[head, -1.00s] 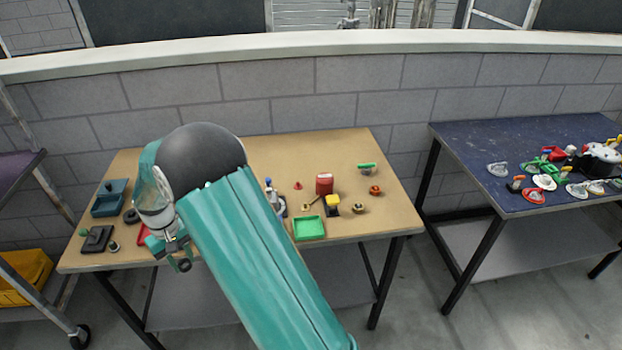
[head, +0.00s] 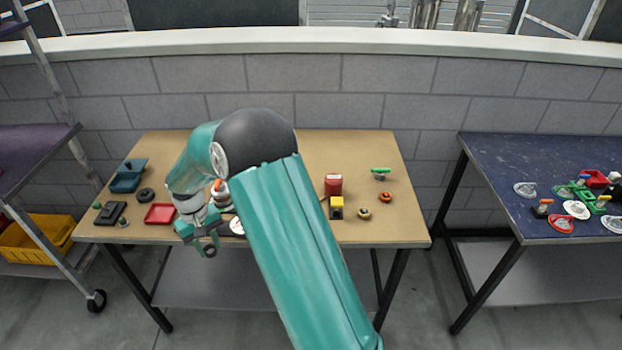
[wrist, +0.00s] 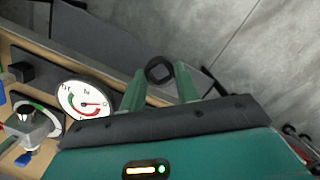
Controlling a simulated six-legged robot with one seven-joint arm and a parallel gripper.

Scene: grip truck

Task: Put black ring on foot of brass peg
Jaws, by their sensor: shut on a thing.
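A black ring (head: 210,251) is held between the fingertips of my gripper (head: 208,247), just beyond the front edge of the wooden table. In the wrist view the black ring (wrist: 159,70) sits between the green fingers of my gripper (wrist: 160,78), over grey floor and apart from any support. I cannot tell for certain which thing is the brass peg. Small pegs on coloured discs stand on the blue table to the right, including one on a white disc (head: 576,209) and one on a red disc (head: 561,224); they are too small to tell their material.
The wooden table (head: 285,148) holds a red tray (head: 160,213), a teal box (head: 127,178), a dark round thing (head: 146,195) and a red block (head: 333,184). A round dial (wrist: 84,100) is close to my gripper. A gap separates it from the blue table (head: 500,160).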

